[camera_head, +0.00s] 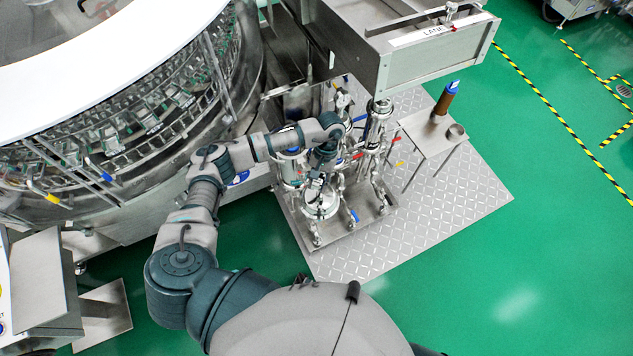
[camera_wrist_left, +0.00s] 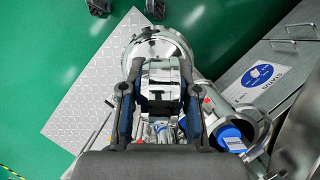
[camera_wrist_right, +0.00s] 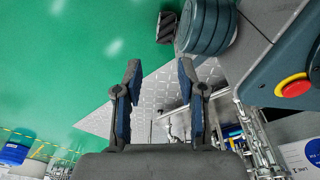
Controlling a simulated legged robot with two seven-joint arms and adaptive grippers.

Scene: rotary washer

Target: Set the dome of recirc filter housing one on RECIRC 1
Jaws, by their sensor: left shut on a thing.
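In the head view, my left gripper (camera_head: 316,186) is over the skid of steel pipes and housings. It is shut on a shiny steel dome (camera_head: 322,206); in the left wrist view the round metal of the dome (camera_wrist_left: 160,42) shows past the fingertips (camera_wrist_left: 158,90). A steel housing with a blue top inside its rim (camera_wrist_left: 229,136) is to the right of the gripper there. Another upright steel housing (camera_head: 378,110) stands at the skid's back right. The RECIRC 1 label cannot be read. My right gripper (camera_wrist_right: 158,66) is open and empty in the right wrist view.
A small side table (camera_head: 425,135) carries a brown cylinder with a blue top (camera_head: 446,99) and a steel cup (camera_head: 456,131). The large rotary machine (camera_head: 120,110) is at left, and a steel box (camera_head: 430,50) overhangs the back. Checkered plate (camera_head: 450,195) surrounds the skid.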

